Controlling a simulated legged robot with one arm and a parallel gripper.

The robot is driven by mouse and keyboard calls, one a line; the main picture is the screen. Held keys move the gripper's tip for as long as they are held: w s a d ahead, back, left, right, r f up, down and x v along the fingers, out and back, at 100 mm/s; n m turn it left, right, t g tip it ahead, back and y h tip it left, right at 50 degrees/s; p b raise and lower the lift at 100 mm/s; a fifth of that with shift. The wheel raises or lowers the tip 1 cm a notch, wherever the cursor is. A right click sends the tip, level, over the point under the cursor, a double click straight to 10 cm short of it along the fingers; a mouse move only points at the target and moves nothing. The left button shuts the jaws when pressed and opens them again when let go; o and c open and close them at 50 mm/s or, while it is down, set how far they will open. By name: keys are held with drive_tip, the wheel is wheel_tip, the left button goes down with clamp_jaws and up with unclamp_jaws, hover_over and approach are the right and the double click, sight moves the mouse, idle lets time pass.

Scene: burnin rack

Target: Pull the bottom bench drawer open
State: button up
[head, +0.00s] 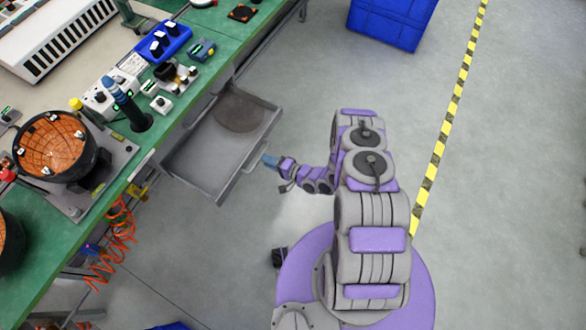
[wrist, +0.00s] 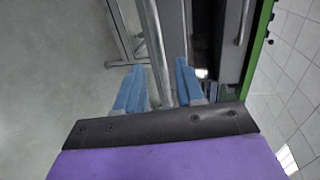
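The bottom bench drawer (head: 190,155) is a grey tray that stands well out from under the green bench in the head view. Its front handle bar (wrist: 155,45) shows in the wrist view, in front of the grey drawer front (wrist: 171,25). My gripper (head: 269,160) is at the drawer's front edge. In the wrist view my gripper's (wrist: 160,85) two blue fingers stand apart, one on each side of the bar. A narrow gap seems to show between fingers and bar. The fingertips are small in the head view.
The upper drawer (wrist: 230,50) looks shut under the green bench edge (wrist: 262,35). A dark round patch (head: 240,112) lies in the open drawer. The green bench (head: 50,235) holds instruments and bowls. A blue crate (head: 390,22) stands at the back. The floor (head: 300,95) around my arm is clear.

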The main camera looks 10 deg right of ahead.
drive_tip(key=p+v, duration=0.3)
drive_tip(key=v, duration=1.1)
drive_tip(key=shift+d, duration=0.4)
